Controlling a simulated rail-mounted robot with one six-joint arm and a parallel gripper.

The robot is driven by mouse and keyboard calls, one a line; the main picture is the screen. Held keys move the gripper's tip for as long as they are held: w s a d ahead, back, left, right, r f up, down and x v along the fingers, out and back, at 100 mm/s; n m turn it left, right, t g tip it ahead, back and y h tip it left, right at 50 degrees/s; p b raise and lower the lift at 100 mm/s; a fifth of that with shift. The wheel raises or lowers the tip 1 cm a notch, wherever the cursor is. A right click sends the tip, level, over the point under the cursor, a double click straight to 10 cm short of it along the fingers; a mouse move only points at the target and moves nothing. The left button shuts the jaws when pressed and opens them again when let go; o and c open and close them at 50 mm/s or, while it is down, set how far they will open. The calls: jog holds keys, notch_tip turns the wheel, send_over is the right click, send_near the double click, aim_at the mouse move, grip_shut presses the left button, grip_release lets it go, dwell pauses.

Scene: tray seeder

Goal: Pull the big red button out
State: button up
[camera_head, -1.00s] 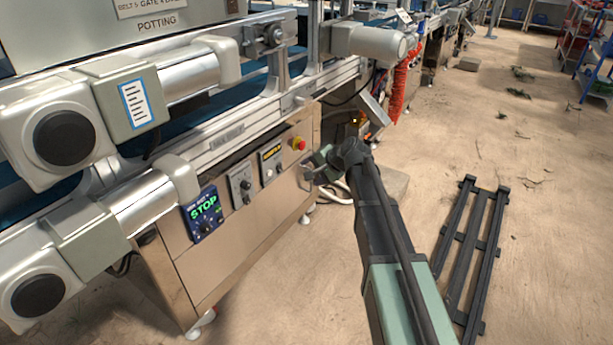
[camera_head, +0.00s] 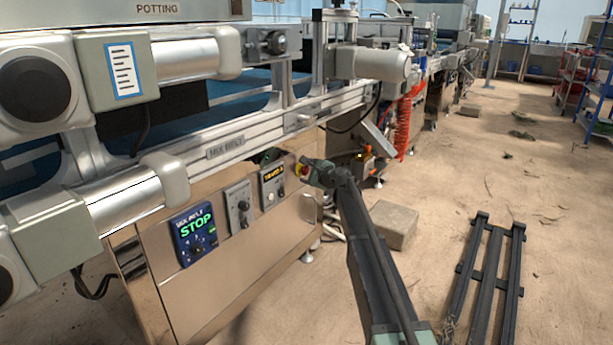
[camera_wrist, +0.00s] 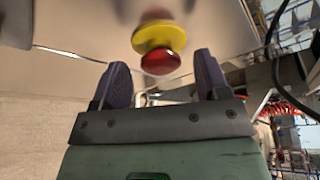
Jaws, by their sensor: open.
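The big red button (camera_wrist: 160,62) with its yellow collar (camera_wrist: 158,36) shows in the wrist view, on the steel cabinet face. It sits ahead of and between the fingertips of my gripper (camera_wrist: 155,72), which is open and empty. I cannot tell from this view how much gap is left between button and fingers. In the head view the red button (camera_head: 304,170) is at the right end of the cabinet panel, partly hidden by my gripper (camera_head: 315,172).
Left of the button are a panel with a yellow display (camera_head: 271,184), a grey knob panel (camera_head: 239,207) and a blue STOP screen (camera_head: 194,232). The conveyor rail (camera_head: 230,150) runs above. A block (camera_head: 395,224) and a black pallet (camera_head: 488,275) lie on the floor.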

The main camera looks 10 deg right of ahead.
jog(key=shift+x, duration=0.95)
jog(key=shift+s, duration=0.1)
grip_shut()
jog(key=shift+s+d, duration=0.45)
jog(key=shift+d, duration=0.05)
grip_release()
jog(key=p+v, duration=0.2)
jog(key=v, duration=0.8)
jog(key=shift+s+d, duration=0.15)
jog(key=shift+s, duration=0.2)
jog(key=shift+r, duration=0.1)
